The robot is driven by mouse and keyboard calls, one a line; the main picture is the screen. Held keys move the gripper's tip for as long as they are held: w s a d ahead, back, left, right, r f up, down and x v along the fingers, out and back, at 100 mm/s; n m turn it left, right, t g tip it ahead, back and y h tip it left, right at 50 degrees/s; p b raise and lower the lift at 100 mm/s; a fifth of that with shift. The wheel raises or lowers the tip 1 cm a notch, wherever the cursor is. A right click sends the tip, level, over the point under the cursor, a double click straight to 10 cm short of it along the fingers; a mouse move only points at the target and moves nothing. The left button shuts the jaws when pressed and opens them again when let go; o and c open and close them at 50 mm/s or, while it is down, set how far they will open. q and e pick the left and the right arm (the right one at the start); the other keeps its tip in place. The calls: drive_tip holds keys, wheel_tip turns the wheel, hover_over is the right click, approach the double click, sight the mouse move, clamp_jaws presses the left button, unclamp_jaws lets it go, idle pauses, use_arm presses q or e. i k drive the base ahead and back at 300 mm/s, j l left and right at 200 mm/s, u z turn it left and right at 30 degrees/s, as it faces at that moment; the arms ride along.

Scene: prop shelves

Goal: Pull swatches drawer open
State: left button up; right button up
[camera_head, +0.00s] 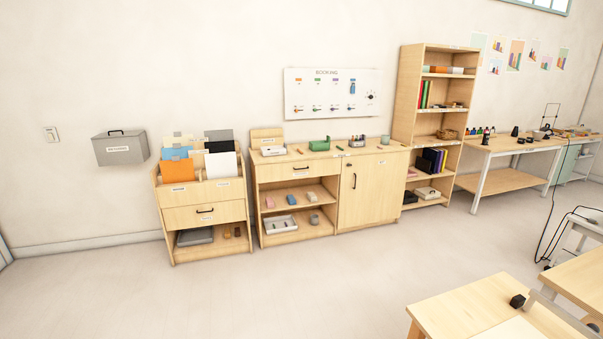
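A low wooden unit at the left holds upright coloured sheets or boards in its top. Below them is a wide drawer (204,215) with a black handle (205,210), and it looks shut. A second drawer (298,171) with a black handle is under the top of the middle cabinet, and it also looks shut. Small labels sit on both units, but they are too small to read, so I cannot tell which drawer is the swatches one. Neither of my grippers is in view.
Open floor (260,285) lies before the units. A tall shelf (408,95) and workbench (515,143) are further right. A grey box (120,149) hangs on the wall.

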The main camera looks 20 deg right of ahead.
sight(322, 167)
drive_tip(key=i, duration=1.9)
drive_tip(key=i+j+z, duration=0.15)
drive_tip(key=i, duration=0.8)
drive_tip(key=i+j+z, duration=0.15)
drive_tip(key=i, duration=0.35)
drive_tip(key=i+j, duration=0.2)
drive_tip(key=i, duration=0.25)
drive_tip(key=i+j+z, duration=0.1)
drive_tip(key=i, duration=0.35)
